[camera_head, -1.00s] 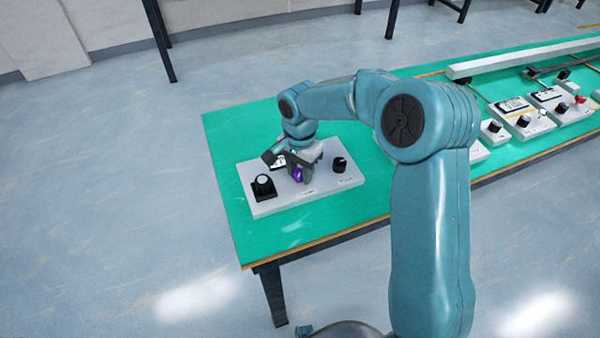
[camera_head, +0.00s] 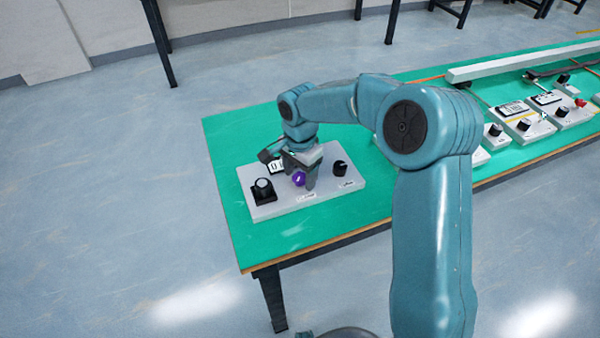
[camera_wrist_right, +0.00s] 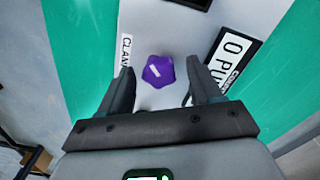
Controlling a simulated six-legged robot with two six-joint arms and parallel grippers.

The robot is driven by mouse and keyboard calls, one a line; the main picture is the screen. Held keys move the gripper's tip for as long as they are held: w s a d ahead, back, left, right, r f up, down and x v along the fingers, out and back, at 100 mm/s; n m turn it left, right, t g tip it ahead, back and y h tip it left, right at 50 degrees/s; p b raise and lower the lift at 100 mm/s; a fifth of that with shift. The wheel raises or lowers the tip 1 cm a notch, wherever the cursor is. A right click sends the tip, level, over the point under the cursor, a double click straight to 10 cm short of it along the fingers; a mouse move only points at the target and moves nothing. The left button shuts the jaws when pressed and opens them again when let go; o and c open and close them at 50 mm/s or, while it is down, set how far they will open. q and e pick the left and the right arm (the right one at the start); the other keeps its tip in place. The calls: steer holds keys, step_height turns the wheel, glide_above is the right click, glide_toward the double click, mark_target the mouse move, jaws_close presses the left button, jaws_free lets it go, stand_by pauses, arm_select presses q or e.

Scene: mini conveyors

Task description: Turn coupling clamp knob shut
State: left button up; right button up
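The purple clamp knob (camera_head: 299,179) stands on a light grey panel (camera_head: 270,210) at the left end of the green table. It is many-sided with a white mark on top; the right wrist view shows it (camera_wrist_right: 158,71) beside a label starting "CLAM". My right gripper (camera_head: 300,173) is over the panel, pointing down at the knob. In the wrist view its fingers (camera_wrist_right: 160,69) are apart, one on each side of the knob, with visible gaps. Whether the tips reach down to the knob's height is unclear. My left gripper is not in view.
The panel also carries a black knob with a white top (camera_head: 263,186), another black knob (camera_head: 340,168) and a small display (camera_head: 277,167). More panels with knobs (camera_head: 523,124) and a long pale rail (camera_head: 520,58) lie to the right. The green table's front left (camera_head: 250,238) is clear.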

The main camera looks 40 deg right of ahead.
mark_target(300, 177)
step_height(300, 177, up, 16)
steer(key=p, duration=0.2)
stand_by(0.4)
steer(key=shift+s, duration=0.1)
stand_by(0.4)
